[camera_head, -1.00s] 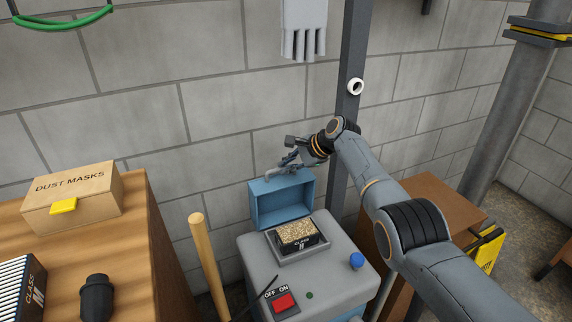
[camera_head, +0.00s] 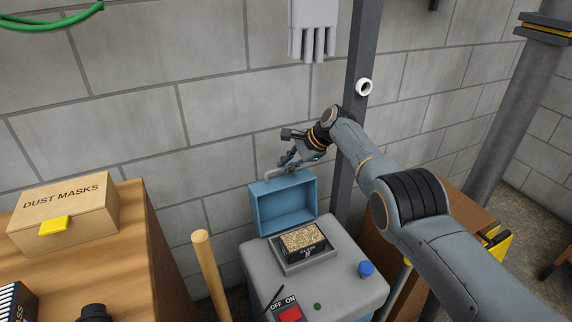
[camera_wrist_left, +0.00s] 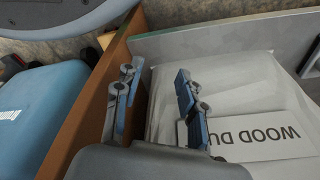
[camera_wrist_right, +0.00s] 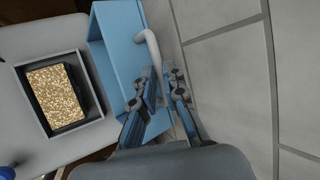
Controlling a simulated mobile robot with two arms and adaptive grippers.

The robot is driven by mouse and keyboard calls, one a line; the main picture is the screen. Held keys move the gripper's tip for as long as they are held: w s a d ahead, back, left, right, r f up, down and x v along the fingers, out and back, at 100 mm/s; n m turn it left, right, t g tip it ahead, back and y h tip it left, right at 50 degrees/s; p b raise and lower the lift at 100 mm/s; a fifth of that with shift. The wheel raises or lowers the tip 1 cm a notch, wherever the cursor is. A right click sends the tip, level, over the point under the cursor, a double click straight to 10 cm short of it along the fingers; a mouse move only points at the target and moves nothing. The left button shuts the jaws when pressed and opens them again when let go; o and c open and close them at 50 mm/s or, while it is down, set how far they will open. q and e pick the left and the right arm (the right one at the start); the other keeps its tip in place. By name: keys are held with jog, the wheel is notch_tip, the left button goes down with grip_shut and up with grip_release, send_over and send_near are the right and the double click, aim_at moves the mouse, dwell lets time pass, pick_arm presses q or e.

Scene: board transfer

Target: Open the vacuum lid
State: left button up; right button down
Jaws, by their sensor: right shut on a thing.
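The blue vacuum lid (camera_head: 283,205) stands raised at the back of the grey vacuum (camera_head: 345,280), its hollow inside facing forward. Its pale bent handle (camera_head: 270,172) sticks up behind the top edge. My right gripper (camera_head: 287,163) is shut on this handle. In the right wrist view the handle (camera_wrist_right: 152,50) runs down between the fingers (camera_wrist_right: 163,78), beside the lid (camera_wrist_right: 118,50). Under the open lid, a black filter with a gold speckled top (camera_head: 303,238) sits in the square opening. My left gripper (camera_wrist_left: 155,82) is open and empty above a whitish bag (camera_wrist_left: 240,85).
The vacuum top bears a red switch (camera_head: 290,314) and a blue knob (camera_head: 366,269). A wooden post (camera_head: 208,270) stands left of it. A dust-mask box (camera_head: 65,212) sits on a wooden cabinet (camera_head: 135,240). A grey upright (camera_head: 352,130) and block wall stand close behind.

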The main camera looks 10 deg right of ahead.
jog(key=shift+w+r, duration=0.25)
jog(key=shift+r, duration=0.3)
jog(key=c, duration=1.4)
grip_release()
jog(key=shift+s, duration=0.15)
jog(key=shift+s+f, duration=0.1)
jog(key=shift+f, duration=0.2)
jog(key=shift+d, duration=0.1)
jog(key=shift+v, duration=1.05)
jog(key=v, duration=1)
